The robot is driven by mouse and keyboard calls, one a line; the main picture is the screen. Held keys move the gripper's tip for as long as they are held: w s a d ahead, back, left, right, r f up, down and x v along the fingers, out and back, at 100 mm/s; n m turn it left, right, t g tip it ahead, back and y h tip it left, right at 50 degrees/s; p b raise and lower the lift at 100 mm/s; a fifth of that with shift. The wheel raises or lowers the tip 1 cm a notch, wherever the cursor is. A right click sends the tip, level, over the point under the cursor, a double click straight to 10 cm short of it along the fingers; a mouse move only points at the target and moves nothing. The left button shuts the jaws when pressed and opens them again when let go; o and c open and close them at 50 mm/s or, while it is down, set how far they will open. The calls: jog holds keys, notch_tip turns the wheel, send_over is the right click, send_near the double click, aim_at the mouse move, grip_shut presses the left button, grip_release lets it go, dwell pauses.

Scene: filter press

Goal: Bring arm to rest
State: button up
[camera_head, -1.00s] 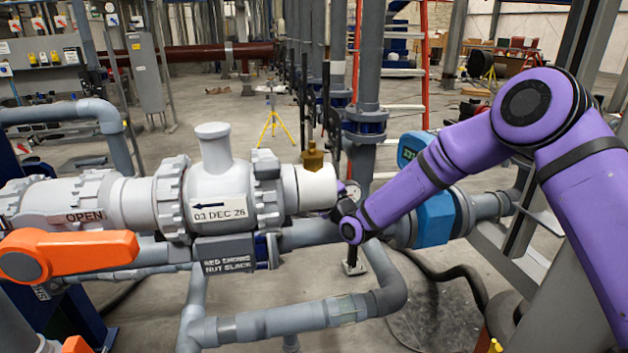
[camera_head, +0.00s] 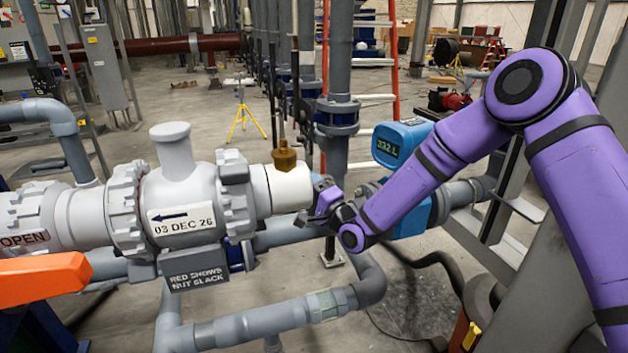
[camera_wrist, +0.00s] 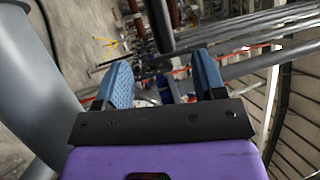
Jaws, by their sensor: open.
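My gripper (camera_head: 312,216) is at the end of my purple arm, just right of the white end of the valve body (camera_head: 290,188) in the head view. It looks close to that end; I cannot tell whether it touches. In the wrist view my gripper (camera_wrist: 165,85) shows two blue fingers spread apart with nothing held between them. My arm is bent, with its elbow high at the right and the forearm sloping down to the left.
The grey valve (camera_head: 175,190) carries a date label and a brass fitting (camera_head: 285,157) on top. An orange handle (camera_head: 40,278) is at left. A blue meter (camera_head: 402,145) reading 332 L stands behind my forearm. A grey pipe (camera_head: 260,322) runs below.

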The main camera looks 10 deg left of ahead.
jog(key=d+r+n+g+h, duration=0.1)
jog(key=d+r+n+h, duration=0.45)
jog(key=d+r, duration=0.6)
jog(key=s+d+r+h, duration=0.3)
jog(key=d+r+h, duration=0.1)
jog(key=d, duration=0.4)
jog(key=s+d+r+h, duration=0.3)
jog(key=d+h, duration=0.1)
jog(key=d, duration=0.4)
jog(key=s+d+r+g+h, duration=0.1)
jog(key=s+d+g, duration=0.1)
jog(key=s+d, duration=0.4)
jog(key=s+d+r+n+g+h, duration=0.1)
jog(key=s+d, duration=0.5)
jog(key=s, duration=0.8)
jog(key=s+d+r+g+h, duration=0.1)
jog(key=s+d+g, duration=0.1)
jog(key=s+d, duration=0.4)
jog(key=s, duration=0.5)
jog(key=shift+r+g, duration=0.2)
jog(key=shift+g, duration=0.1)
jog(key=shift+n+h, duration=0.25)
